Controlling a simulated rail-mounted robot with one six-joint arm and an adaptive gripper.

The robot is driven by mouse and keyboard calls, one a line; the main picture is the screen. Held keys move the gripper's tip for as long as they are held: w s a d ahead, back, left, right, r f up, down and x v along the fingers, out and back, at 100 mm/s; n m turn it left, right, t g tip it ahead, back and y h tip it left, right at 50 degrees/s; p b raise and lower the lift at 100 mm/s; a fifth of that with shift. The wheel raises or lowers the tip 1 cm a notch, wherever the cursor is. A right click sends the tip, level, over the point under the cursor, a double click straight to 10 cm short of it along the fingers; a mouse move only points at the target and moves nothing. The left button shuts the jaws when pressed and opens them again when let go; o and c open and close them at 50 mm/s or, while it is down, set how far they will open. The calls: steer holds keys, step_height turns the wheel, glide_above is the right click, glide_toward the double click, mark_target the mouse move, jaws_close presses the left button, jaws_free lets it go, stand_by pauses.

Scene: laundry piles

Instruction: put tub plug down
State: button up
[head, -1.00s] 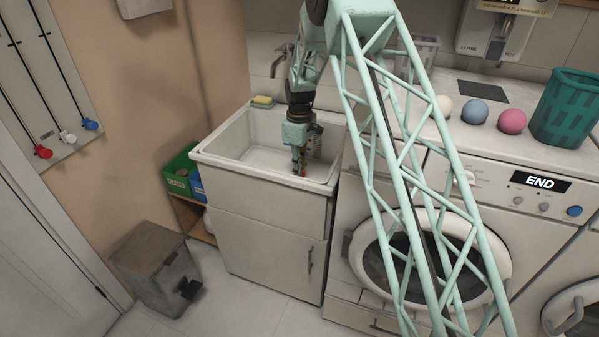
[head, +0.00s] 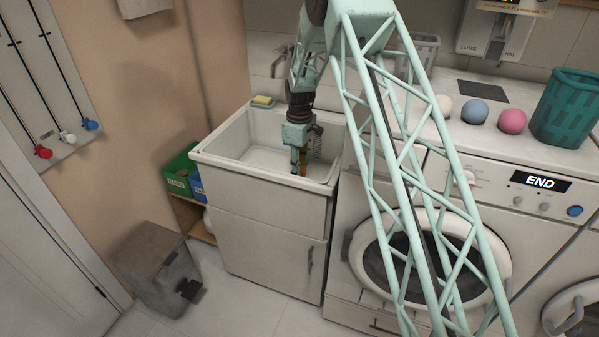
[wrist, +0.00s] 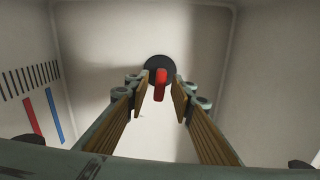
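The tub plug (wrist: 161,84) has a black round disc and a red handle. In the wrist view it is at the upper middle, against the white inside of the sink basin (wrist: 105,60). My gripper (wrist: 162,90) is open, its fingers on either side of the red handle with a gap showing on both sides. In the head view my gripper (head: 299,168) points down inside the white sink (head: 232,134), near its front right part. The plug is hard to make out there, largely hidden by the gripper and the sink's front rim.
A yellow sponge (head: 262,100) lies on the sink's back left rim. A washing machine (head: 500,205) stands right of the sink, with several coloured balls and a teal basket (head: 566,108) on top. In the wrist view a red and blue striped scale marks the basin's left wall.

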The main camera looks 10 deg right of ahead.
step_height(320, 180, up, 14)
steer(key=p, duration=0.3)
steer(key=shift+s+d, duration=0.15)
steer(key=shift+d, duration=0.05)
stand_by(0.4)
stand_by(0.7)
